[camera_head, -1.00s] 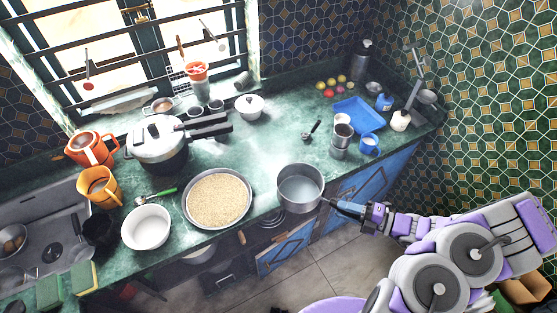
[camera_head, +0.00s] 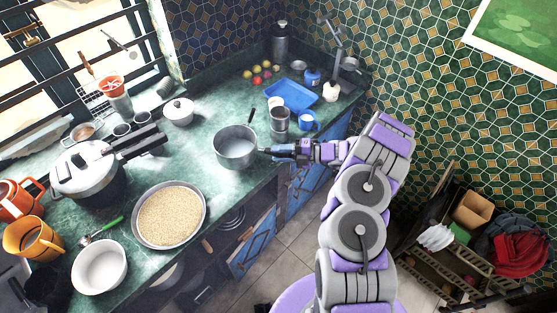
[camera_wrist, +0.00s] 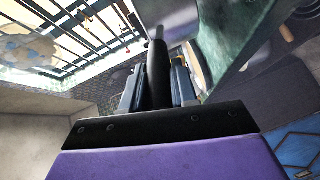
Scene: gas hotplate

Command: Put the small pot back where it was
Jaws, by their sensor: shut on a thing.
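The small pot (camera_head: 235,147) is a grey metal saucepan, upright and apparently empty, over the right part of the green counter. Whether its base touches the counter is hard to tell. My gripper (camera_head: 277,151) is at the pot's right side, shut on its handle. In the wrist view the black handle (camera_wrist: 158,75) lies between the two fingers, and part of the grey pot wall (camera_wrist: 172,18) shows beyond. The pot's underside is hidden.
A round tray of grain (camera_head: 170,214) lies left of the pot. A black spoon (camera_head: 251,116) and a metal cup (camera_head: 279,122) are close behind it. A blue mug (camera_head: 308,123) and a blue tray (camera_head: 290,95) stand farther back. A lidded white pot (camera_head: 178,111) is at back left.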

